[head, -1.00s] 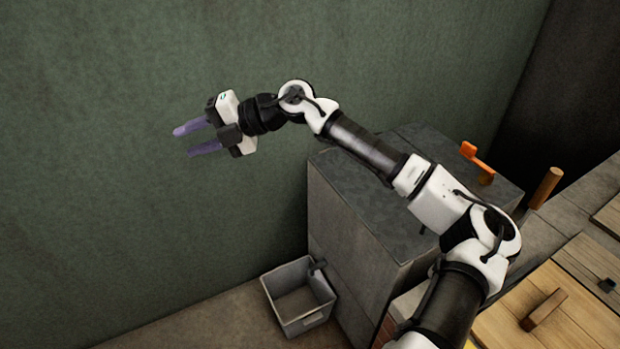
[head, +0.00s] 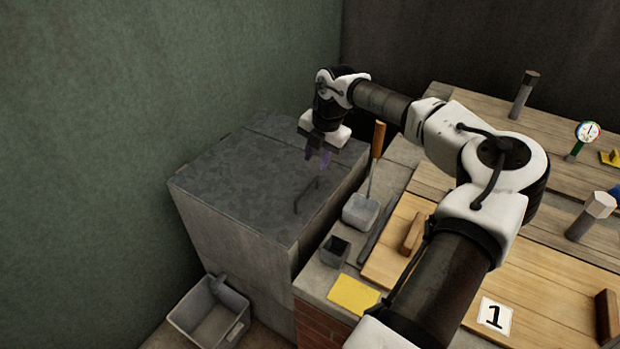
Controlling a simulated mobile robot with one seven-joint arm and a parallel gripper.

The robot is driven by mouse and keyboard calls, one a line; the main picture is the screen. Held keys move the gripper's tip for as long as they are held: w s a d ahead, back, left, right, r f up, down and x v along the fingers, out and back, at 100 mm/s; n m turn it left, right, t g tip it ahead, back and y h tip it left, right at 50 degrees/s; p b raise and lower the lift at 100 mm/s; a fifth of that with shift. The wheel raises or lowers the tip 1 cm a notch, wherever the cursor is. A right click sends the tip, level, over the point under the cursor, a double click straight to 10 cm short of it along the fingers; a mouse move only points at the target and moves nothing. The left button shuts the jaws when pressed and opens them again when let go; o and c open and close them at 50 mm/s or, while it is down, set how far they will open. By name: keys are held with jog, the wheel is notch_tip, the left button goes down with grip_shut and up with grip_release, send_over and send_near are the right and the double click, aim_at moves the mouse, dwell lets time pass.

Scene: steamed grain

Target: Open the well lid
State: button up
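A grey stone block (head: 262,190) with a flat, dark slab top stands against the green wall. I cannot tell for sure whether this top is the well lid. A wooden board (head: 470,265) with wooden handles and a "1" label lies at the right.
A grey bin (head: 210,318) stands on the floor at lower left. Beside the block are a wooden-handled scoop (head: 361,211), a small dark cup (head: 335,250) and a yellow sheet (head: 353,295). A gauge (head: 588,132) stands at far right.

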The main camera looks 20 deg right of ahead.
aim_at(309, 185)
jog(key=f, duration=0.3)
jog(key=w+f+p, duration=0.1)
jog(key=f, duration=0.2)
jog(key=a+f, duration=0.1)
jog(key=f, duration=0.2)
jog(key=shift+w+a, duration=0.1)
jog(key=shift+w, duration=0.1)
grip_shut()
